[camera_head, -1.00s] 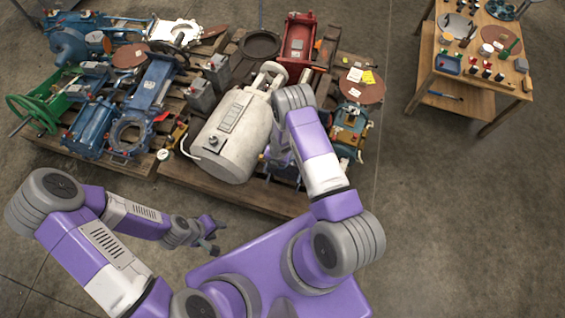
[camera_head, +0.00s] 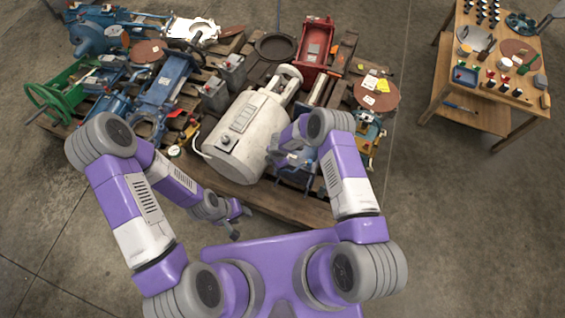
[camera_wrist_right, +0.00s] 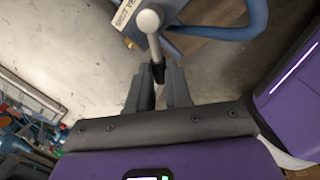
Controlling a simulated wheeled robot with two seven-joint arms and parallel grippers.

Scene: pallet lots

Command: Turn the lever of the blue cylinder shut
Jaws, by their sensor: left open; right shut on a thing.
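In the right wrist view a lever (camera_wrist_right: 154,45) runs from a pale round hub (camera_wrist_right: 149,20) to a dark end between the fingers of my right gripper (camera_wrist_right: 158,88), which is shut on it. A white label reading "SHUT" and a curved blue part (camera_wrist_right: 225,28) show beside the hub. In the head view a blue object (camera_head: 297,177), perhaps the blue cylinder, is partly hidden below my right forearm at the pallet's front. The right gripper's fingertips cannot be made out there. My left gripper (camera_head: 241,224) is open and empty, in front of the pallet.
Blue machine parts, a green handwheel (camera_head: 48,103) and a red channel-shaped part (camera_head: 313,52) crowd the pallet. A wooden table (camera_head: 440,88) stands at the right; floor between is clear.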

